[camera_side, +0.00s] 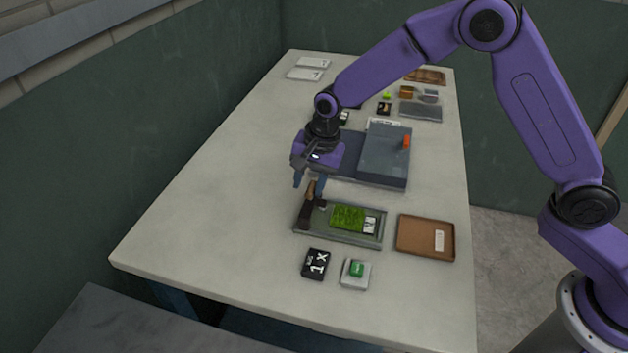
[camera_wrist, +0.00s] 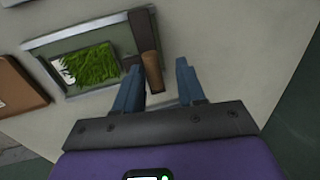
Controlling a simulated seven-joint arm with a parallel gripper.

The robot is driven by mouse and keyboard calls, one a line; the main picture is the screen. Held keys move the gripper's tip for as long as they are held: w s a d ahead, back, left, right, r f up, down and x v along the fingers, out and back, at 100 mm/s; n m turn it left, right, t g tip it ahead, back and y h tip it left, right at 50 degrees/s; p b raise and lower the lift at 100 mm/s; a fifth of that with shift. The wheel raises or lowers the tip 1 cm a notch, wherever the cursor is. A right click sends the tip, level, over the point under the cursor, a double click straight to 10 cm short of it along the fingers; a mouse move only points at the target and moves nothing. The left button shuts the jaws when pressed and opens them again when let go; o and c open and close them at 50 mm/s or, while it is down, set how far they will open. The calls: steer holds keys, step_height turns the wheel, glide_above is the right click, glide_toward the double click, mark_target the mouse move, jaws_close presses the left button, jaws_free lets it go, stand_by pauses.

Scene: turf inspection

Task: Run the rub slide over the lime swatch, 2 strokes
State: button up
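The lime swatch (camera_side: 347,217) is a bright green turf patch with a white label, lying in a shallow grey-green tray (camera_side: 340,238). It also shows in the wrist view (camera_wrist: 92,66). The rub slide, with a dark block (camera_side: 305,214) and a brown handle (camera_side: 310,189), sits at the tray's left end in the side view, beside the swatch. My gripper (camera_side: 308,182) is pointed down at the handle. In the wrist view, my gripper (camera_wrist: 159,67) has its blue fingers spread apart. The brown handle (camera_wrist: 152,72) lies between them, nearer the left finger, with a gap to the right one.
A brown tray (camera_side: 425,253) with a white tag lies right of the swatch tray. A black card marked 1X (camera_side: 316,264) and a green button on a pale base (camera_side: 356,274) lie in front. A grey case (camera_side: 384,160) stands behind. The table's left side is clear.

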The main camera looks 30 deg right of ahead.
steer(key=shift+s+d+r, duration=0.1)
step_height(320, 180, up, 17)
steer(key=s+d, duration=0.2)
steer(key=shift+s+d, duration=0.2)
stand_by(0.4)
steer(key=s+d+f+n, duration=0.2)
steer(key=s+d+n, duration=0.3)
steer(key=s, duration=0.5)
steer(key=s+d+f+n+g, duration=0.1)
steer(key=s+d+f+n, duration=0.1)
steer(key=s+d+n, duration=0.4)
steer(key=s+d+f+n+h, duration=0.1)
steer(key=s+d+f+n, duration=0.1)
steer(key=s+d+n, duration=0.4)
steer(key=s+n, duration=0.4)
steer(key=s, duration=0.6)
steer(key=shift+s+n, duration=0.2)
steer(key=shift+n, duration=0.1)
steer(key=shift+w, duration=0.1)
